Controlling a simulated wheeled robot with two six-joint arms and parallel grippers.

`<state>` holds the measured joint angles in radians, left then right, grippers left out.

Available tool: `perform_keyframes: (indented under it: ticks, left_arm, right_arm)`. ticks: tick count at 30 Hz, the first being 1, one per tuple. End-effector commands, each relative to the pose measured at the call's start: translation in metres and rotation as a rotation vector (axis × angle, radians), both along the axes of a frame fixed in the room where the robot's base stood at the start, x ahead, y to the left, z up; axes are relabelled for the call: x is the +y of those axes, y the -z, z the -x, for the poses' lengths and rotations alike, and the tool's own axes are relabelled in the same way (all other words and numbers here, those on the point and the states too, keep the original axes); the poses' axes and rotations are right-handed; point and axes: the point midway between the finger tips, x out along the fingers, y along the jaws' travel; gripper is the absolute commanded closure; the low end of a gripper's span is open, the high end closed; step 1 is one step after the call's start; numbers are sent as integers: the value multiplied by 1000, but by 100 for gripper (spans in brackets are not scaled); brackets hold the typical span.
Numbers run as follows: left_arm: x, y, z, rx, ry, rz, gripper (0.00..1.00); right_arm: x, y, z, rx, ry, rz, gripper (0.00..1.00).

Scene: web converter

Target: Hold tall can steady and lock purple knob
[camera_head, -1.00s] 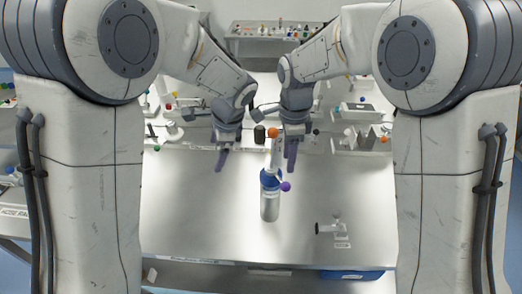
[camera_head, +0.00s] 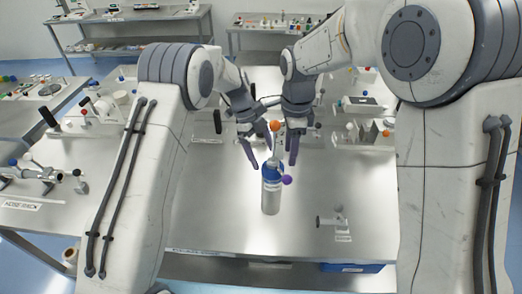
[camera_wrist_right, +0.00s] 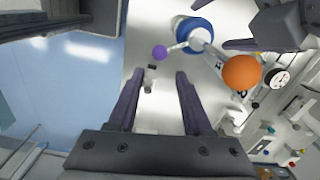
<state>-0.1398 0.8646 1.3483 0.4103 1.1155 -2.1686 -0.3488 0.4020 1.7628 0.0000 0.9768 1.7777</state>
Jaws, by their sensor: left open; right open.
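The tall can (camera_head: 271,198), silver with a blue top, stands upright on the metal table. A purple knob (camera_head: 287,180) juts from the right of its top. A pale post with an orange ball (camera_head: 275,126) rises above it. My left gripper (camera_head: 259,155) is open, just above and left of the can top. My right gripper (camera_head: 288,152) is open, above and slightly right of the can. In the right wrist view, the purple knob (camera_wrist_right: 159,52) appears beyond the gap between the open fingers (camera_wrist_right: 155,76), with the blue can top (camera_wrist_right: 195,35) and orange ball (camera_wrist_right: 241,72) to the right.
A small fixture with a black knob (camera_head: 334,222) sits on the table right of the can. Racks and instruments line the table's back edge. A side table (camera_head: 45,220) with hose fittings stands at left.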

Motion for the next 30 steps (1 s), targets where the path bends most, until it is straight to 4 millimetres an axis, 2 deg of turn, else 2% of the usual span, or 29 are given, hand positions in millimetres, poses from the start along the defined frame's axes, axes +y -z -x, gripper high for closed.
perform_keyframes:
  ticks: [9, 15, 21, 29, 30]
  left_arm:
    - [-18, 51, 12, 4, 0, -4, 0]
    - [-28, 77, 17, 3, 1, -3, 0]
    - [-32, 88, 19, 0, -1, -3, 0]
    - [-32, 89, 19, 0, -1, -3, 0]
    - [-32, 89, 19, 0, -1, -3, 12]
  right_arm:
    - [0, 0, 0, 0, 0, 0, 50]
    - [0, 0, 0, 0, 0, 0, 50]
    - [0, 0, 0, 0, 0, 0, 50]
    - [0, 0, 0, 0, 0, 0, 50]
    - [0, 0, 0, 0, 0, 0, 50]
